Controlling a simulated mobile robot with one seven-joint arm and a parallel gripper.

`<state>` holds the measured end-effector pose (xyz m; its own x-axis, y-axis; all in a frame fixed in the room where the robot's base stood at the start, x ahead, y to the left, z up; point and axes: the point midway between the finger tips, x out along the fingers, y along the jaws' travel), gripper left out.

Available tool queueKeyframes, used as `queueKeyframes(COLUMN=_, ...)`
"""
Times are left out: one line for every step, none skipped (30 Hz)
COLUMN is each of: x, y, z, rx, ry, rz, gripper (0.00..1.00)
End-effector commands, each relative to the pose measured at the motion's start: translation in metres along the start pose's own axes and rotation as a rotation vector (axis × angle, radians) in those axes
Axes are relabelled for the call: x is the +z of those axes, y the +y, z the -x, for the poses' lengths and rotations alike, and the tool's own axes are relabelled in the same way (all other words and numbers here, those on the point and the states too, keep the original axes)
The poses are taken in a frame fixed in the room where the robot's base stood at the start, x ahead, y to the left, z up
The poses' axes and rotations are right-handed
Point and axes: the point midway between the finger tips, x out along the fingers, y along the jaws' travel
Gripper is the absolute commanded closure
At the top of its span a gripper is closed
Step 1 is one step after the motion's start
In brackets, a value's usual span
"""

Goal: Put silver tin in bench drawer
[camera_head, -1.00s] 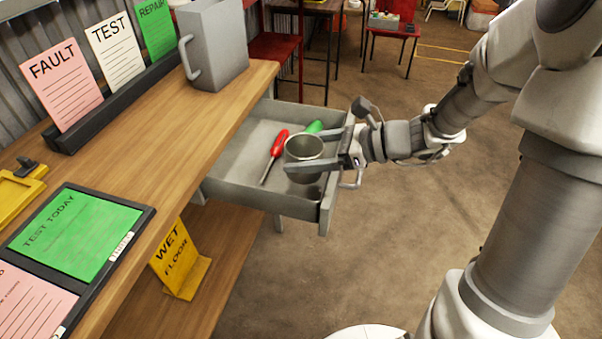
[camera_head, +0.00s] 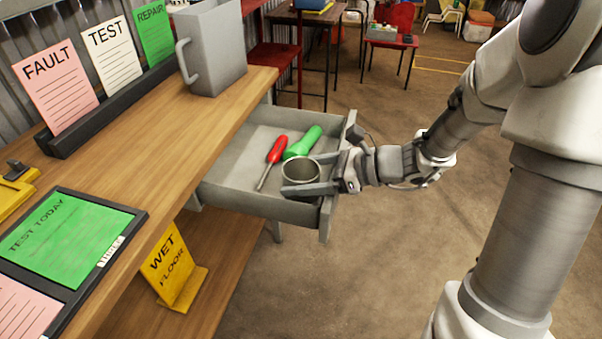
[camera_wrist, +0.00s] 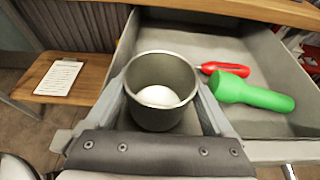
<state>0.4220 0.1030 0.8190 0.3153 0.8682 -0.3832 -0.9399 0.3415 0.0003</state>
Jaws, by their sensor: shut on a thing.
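My gripper (camera_head: 312,176) reaches in from the right, over the drawer's right side, and is shut on the tin with one finger on each side. In the wrist view the tin (camera_wrist: 160,92) stands between the two fingers (camera_wrist: 160,100), with the drawer (camera_wrist: 185,28) around and beyond it. Whether the tin's base touches the drawer floor is hidden.
A red-handled screwdriver (camera_head: 276,152) and a green torch-like object (camera_head: 302,143) lie in the drawer beside the tin. A grey jug (camera_head: 212,50) stands on the bench top (camera_head: 160,120) above. A yellow wet floor sign (camera_head: 172,268) stands on the lower shelf.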

Motion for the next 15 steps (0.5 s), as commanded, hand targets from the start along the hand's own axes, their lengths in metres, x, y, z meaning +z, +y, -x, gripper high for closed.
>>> queueKeyframes(x=-0.0024, y=0.0001, z=-0.0011, rx=0.0, ry=0.0, rz=-0.001, gripper=0.69)
queueKeyframes(x=-0.0031, y=0.0001, z=-0.0014, rx=0.0, ry=0.0, rz=-0.001, gripper=0.69)
queueKeyframes(x=-0.0034, y=0.0001, z=-0.0015, rx=0.0, ry=0.0, rz=0.0, gripper=0.69)
queueKeyframes(x=-0.0031, y=0.0001, z=-0.0014, rx=0.0, ry=0.0, rz=0.0, gripper=0.69)
queueKeyframes(x=-0.0028, y=0.0001, z=-0.0012, rx=0.0, ry=0.0, rz=0.0, gripper=0.69)
queueKeyframes(x=-0.0028, y=0.0001, z=-0.0012, rx=0.0, ry=0.0, rz=0.0, gripper=0.09)
queueKeyframes(x=-0.0028, y=0.0001, z=-0.0012, rx=0.0, ry=0.0, rz=0.0, gripper=0.04)
queueKeyframes(x=-0.0028, y=0.0001, z=-0.0012, rx=0.0, ry=0.0, rz=0.0, gripper=0.0)
queueKeyframes(x=-0.0028, y=0.0001, z=-0.0012, rx=0.0, ry=0.0, rz=0.0, gripper=0.0)
queueKeyframes(x=-0.0028, y=0.0001, z=-0.0012, rx=0.0, ry=0.0, rz=0.0, gripper=0.0)
queueKeyframes(x=-0.0028, y=0.0001, z=-0.0012, rx=0.0, ry=0.0, rz=0.0, gripper=0.0)
queueKeyframes(x=-0.0028, y=0.0, z=-0.0012, rx=0.0, ry=0.0, rz=0.0, gripper=0.0)
queueKeyframes(x=-0.0028, y=0.0, z=-0.0012, rx=0.0, ry=0.0, rz=0.0, gripper=0.0)
queueKeyframes(x=-0.0026, y=0.0, z=-0.0011, rx=0.0, ry=0.0, rz=0.0, gripper=0.0)
queueKeyframes(x=-0.0018, y=0.0, z=-0.0008, rx=0.0, ry=0.0, rz=0.0, gripper=0.0)
